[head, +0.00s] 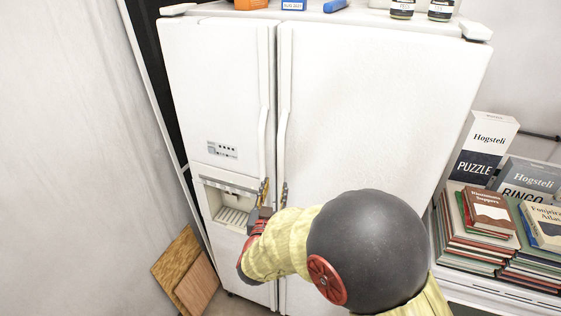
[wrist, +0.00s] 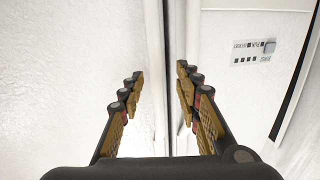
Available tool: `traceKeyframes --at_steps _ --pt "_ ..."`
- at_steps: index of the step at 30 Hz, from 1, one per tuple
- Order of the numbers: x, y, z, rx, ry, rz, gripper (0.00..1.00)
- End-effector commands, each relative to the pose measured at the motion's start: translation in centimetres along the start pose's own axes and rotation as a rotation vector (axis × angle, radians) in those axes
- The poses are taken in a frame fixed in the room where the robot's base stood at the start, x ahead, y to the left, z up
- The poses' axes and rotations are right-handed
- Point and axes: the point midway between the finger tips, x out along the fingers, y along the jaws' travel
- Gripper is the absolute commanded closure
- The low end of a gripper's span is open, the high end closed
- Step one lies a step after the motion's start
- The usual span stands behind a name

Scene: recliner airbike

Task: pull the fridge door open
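The white fridge has two tall doors. The left door (head: 215,90) carries a control panel and a dispenser, and the wider right door (head: 370,110) is plain. Both look shut. The left handle (head: 263,130) and right handle (head: 283,130) run upright beside the centre seam. My gripper (head: 274,190) is at the lower part of the handles, with its fingers apart. In the wrist view my gripper (wrist: 160,82) is open, with the seam and a white upright handle strip (wrist: 153,60) between its fingers. I cannot tell whether either finger touches a handle.
Jars (head: 402,8) and small boxes stand on top of the fridge. Stacked books (head: 480,230) and game boxes (head: 483,145) sit on a white surface at right. Wooden boards (head: 185,270) lean at lower left, near a grey wall (head: 70,130).

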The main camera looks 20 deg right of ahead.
Motion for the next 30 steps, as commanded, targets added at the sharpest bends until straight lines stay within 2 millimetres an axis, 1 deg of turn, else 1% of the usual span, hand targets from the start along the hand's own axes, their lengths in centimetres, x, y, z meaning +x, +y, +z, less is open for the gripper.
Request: traceKeyframes --at_steps 2,5,8,15,18,23,30 --pt "-0.1 0.3 -0.2 -0.014 0.019 0.021 0.66" --pt "0.5 0.5 -0.2 -0.018 0.029 0.032 0.66" --pt "1.7 0.6 -0.2 -0.018 0.030 0.032 0.66" --pt "5.5 0.7 -0.4 -0.017 0.030 0.031 0.66" --pt "6.6 0.7 -0.4 -0.016 0.030 0.031 0.66" --pt "7.5 0.7 -0.5 -0.016 0.030 0.028 0.66" --pt "7.6 0.7 -0.5 -0.016 0.030 0.028 0.66"
